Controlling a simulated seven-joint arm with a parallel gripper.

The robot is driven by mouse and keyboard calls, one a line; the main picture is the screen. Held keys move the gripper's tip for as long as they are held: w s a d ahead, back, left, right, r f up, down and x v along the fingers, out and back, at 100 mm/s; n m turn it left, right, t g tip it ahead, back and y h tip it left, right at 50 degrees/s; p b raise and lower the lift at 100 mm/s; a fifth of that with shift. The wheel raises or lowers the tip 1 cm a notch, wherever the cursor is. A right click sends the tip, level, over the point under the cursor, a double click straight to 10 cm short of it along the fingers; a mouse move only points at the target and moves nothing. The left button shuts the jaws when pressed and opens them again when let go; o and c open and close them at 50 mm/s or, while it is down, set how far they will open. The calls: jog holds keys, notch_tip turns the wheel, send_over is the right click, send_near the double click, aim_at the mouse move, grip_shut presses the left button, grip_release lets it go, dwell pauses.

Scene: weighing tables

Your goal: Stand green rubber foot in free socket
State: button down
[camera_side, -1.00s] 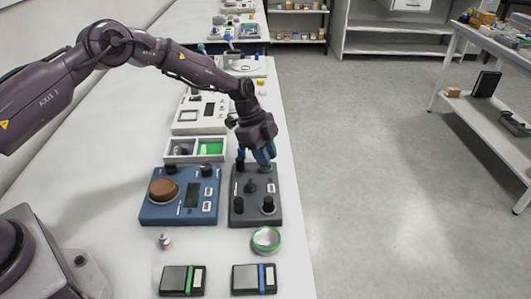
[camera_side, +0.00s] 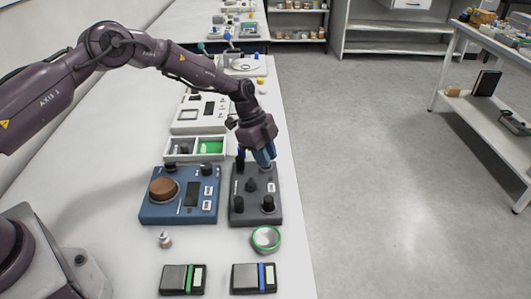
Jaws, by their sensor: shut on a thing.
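My gripper (camera_side: 264,158) has blue fingers and points down over the far right corner of a dark grey unit (camera_side: 258,219). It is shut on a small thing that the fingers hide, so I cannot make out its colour. Black knob-like pieces stand on the unit, one at the near right (camera_side: 268,203) and one near the middle (camera_side: 251,185). No green foot shows clearly, and the far right corner under the fingers is hidden, so I cannot tell whether the held thing touches the unit.
A blue scale (camera_side: 178,212) with a brown round pan stands left of the unit. A green-rimmed ring (camera_side: 266,239), a small white bottle (camera_side: 165,240) and two dark boxes (camera_side: 183,280) lie in front. A two-part tray (camera_side: 195,158) with a green compartment lies behind.

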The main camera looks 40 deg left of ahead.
jog(key=shift+f, duration=0.25)
jog(key=c, duration=0.9)
grip_release()
